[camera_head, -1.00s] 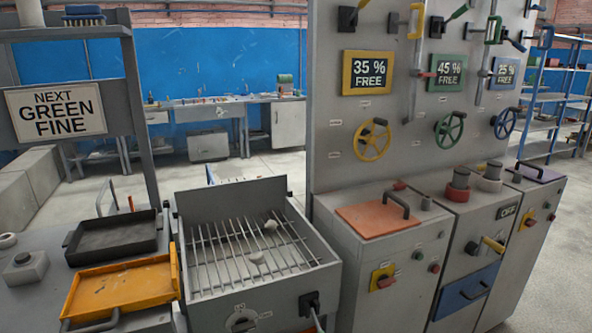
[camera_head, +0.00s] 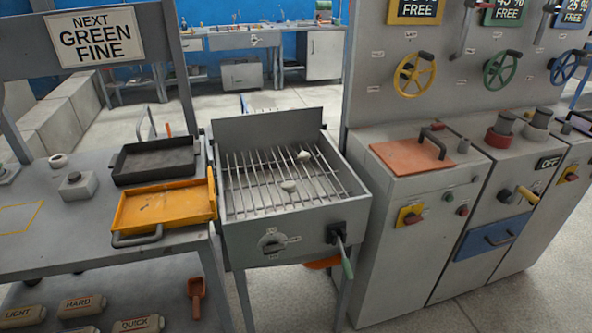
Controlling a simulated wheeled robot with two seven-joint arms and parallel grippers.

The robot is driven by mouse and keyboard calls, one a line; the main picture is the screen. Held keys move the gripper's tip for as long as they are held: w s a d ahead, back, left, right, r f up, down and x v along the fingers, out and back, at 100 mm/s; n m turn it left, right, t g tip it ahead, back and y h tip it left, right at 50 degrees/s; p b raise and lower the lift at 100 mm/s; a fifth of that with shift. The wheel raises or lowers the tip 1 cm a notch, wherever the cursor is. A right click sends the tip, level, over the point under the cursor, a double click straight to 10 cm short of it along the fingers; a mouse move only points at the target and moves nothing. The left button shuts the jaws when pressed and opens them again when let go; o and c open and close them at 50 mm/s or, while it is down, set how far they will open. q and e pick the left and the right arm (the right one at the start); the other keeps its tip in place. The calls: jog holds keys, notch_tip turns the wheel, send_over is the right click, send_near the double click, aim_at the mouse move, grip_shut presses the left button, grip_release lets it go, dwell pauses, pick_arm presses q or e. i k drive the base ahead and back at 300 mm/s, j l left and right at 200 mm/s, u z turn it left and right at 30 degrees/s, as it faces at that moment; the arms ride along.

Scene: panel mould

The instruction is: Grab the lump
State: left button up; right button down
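Two small pale grey lumps lie on the barred grate (camera_head: 255,185) of the grey box in the middle of the head view. The nearer lump (camera_head: 289,186) sits around the middle of the bars. The farther lump (camera_head: 304,155) sits toward the back right of the bars. I cannot tell which of them the task means. Neither of my grippers is in view.
A yellow tray (camera_head: 165,205) and a black tray (camera_head: 155,160) stand on the bench left of the grate. A lever with a green grip (camera_head: 345,262) sticks out from the box's front. Cabinets with an orange lid (camera_head: 412,155) stand close on the right.

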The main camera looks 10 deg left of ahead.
aim_at(289, 186)
jog(key=j+z, duration=0.25)
jog(key=j, duration=0.55)
jog(key=k+j+z, duration=0.2)
jog(key=j, duration=0.65)
jog(key=i, duration=0.1)
